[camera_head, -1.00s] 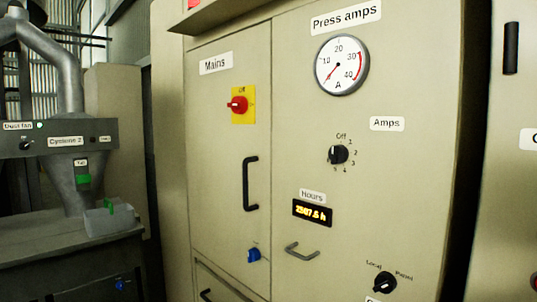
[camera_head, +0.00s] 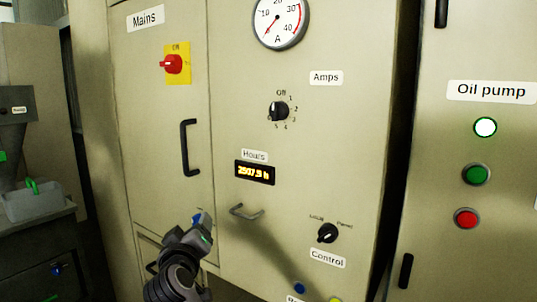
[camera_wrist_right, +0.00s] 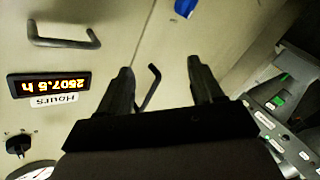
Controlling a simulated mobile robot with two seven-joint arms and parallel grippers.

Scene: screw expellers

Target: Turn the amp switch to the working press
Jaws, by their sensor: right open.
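The amp switch is a black rotary knob (camera_head: 279,111) on the beige cabinet, under the "Amps" label (camera_head: 326,78), with "Off" above it and numbers around it. I cannot tell which mark it points to. It also shows upside down at the lower left of the right wrist view (camera_wrist_right: 18,146). The amp gauge (camera_head: 281,19) has its needle low at the left. My right gripper (camera_head: 207,233) is at the lower left of the switch, apart from it, near a blue knob (camera_head: 197,217). In the right wrist view its fingers (camera_wrist_right: 160,66) are spread and empty. My left gripper is out of view.
A vertical black handle (camera_head: 186,147) and a horizontal handle (camera_head: 245,212) stick out near my gripper. The hours display (camera_head: 254,172) and control switch (camera_head: 327,233) lie below the amp switch. The red mains switch (camera_head: 172,64) is at upper left. The panel face around the amp switch is clear.

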